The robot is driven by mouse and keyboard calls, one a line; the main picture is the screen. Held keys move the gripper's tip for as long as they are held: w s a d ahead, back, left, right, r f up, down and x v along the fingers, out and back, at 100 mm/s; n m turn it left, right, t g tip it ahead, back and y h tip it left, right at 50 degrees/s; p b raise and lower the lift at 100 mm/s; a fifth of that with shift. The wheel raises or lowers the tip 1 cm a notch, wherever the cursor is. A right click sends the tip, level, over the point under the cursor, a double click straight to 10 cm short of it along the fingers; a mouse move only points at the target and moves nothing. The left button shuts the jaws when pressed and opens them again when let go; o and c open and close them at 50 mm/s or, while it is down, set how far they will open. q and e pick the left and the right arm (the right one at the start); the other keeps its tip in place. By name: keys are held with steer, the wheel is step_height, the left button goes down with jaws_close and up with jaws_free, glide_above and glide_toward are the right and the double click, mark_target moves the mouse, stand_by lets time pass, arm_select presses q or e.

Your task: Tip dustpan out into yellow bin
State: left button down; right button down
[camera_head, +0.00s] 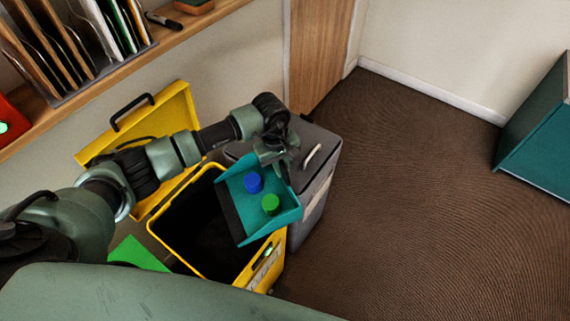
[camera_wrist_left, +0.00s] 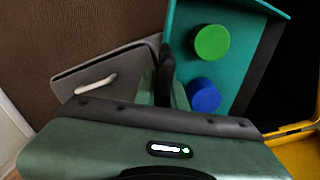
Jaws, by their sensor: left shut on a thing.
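The teal dustpan (camera_head: 235,205) is over the right part of the open yellow bin (camera_head: 207,277) in the head view. A blue cylinder (camera_head: 253,183) and a green cylinder (camera_head: 270,204) lie in the pan. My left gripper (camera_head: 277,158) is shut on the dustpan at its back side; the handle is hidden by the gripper. The left wrist view shows the dustpan (camera_wrist_left: 183,38) with the green cylinder (camera_wrist_left: 212,42) and the blue cylinder (camera_wrist_left: 203,95) in it. The bin's yellow lid (camera_head: 180,108) stands open behind it. The bin's dark inside shows no clear contents. My right gripper is not in view.
A grey bin (camera_head: 318,150) with a closed lid and pale handle stands right beside the yellow bin. A shelf (camera_head: 110,72) with folders runs along the wall. A green thing (camera_head: 137,255) lies left of the bin. Brown floor (camera_head: 420,200) is clear at right.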

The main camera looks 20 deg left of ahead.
arm_select(q)
steer(key=s+a+r+t+h+b, duration=0.5)
steer(key=s+a+r+t+h, duration=0.1)
steer(key=s+a, duration=0.3)
steer(key=shift+a+r, duration=0.35)
steer(key=shift+r, duration=0.55)
stand_by(0.4)
steer(key=shift+s, duration=0.1)
stand_by(0.8)
